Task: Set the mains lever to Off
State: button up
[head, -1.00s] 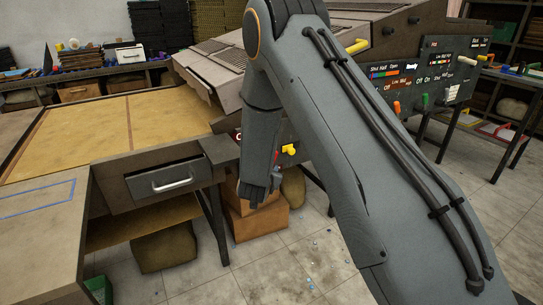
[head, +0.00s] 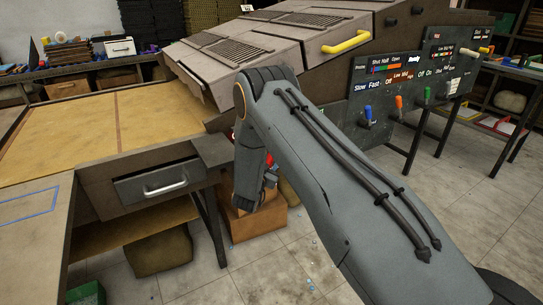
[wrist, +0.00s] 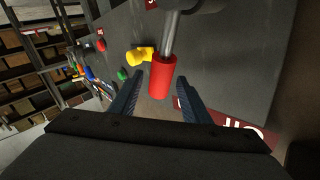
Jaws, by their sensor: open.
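A lever with a red cylindrical handle (wrist: 161,75) on a grey metal rod sticks out from a dark panel in the wrist view; it looks like the mains lever. My gripper (wrist: 160,85) is open, with one dark finger on each side of the red handle and visible gaps between. A red label (wrist: 242,128) with large white letters, partly hidden by my gripper, lies below right of the handle; it may read Off. In the head view my gripper (head: 270,178) is low beside the machine, mostly hidden by my arm, with a bit of red (head: 269,160) near it.
A yellow knob (wrist: 138,56) sits close left of the red handle, with a green knob (wrist: 122,74) and another red knob (wrist: 101,45) farther off. The head view shows a control panel (head: 358,92) with coloured levers at right and a drawer table (head: 120,165) at left.

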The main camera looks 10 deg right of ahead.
jog(key=shift+w+d, duration=0.35)
jog(key=shift+w, duration=0.15)
grip_shut()
